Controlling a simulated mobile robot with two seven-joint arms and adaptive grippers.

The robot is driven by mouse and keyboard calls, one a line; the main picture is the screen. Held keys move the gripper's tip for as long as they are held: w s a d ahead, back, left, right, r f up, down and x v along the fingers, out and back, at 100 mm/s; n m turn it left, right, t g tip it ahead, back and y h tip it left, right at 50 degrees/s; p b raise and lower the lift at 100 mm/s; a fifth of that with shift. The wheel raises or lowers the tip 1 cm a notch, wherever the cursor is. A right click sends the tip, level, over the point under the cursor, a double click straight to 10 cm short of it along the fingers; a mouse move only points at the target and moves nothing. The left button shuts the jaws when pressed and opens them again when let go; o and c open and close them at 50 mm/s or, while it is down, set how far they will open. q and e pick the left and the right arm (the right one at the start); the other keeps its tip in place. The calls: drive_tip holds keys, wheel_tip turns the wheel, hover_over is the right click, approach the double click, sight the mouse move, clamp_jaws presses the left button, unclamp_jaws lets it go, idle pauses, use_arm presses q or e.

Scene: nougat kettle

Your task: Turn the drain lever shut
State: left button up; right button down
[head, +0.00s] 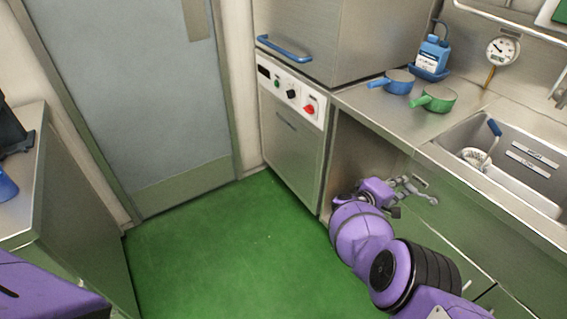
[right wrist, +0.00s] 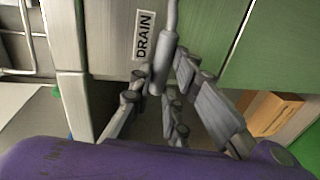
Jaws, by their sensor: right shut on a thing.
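The drain lever (right wrist: 163,66) shows in the right wrist view as a thin rod with a thicker grey grip, beside a white label reading DRAIN (right wrist: 144,36). My right gripper (right wrist: 160,84) is shut on the lever's grip, with one finger on each side of it. In the head view my right gripper (head: 412,188) is at the front of the sink counter, below its edge. The lever is too small there to make out apart from the fingers. My left gripper is not in view.
The green floor (head: 225,250) is clear.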

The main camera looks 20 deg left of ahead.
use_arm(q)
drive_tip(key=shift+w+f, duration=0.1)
use_arm(e)
drive_tip(key=shift+d+f, duration=0.1)
drive_tip(key=shift+f, duration=0.05)
idle(0.6)
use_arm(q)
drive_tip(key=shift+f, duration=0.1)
use_arm(e)
drive_tip(key=c, duration=1.9)
unclamp_jaws()
drive_tip(key=shift+c, duration=0.2)
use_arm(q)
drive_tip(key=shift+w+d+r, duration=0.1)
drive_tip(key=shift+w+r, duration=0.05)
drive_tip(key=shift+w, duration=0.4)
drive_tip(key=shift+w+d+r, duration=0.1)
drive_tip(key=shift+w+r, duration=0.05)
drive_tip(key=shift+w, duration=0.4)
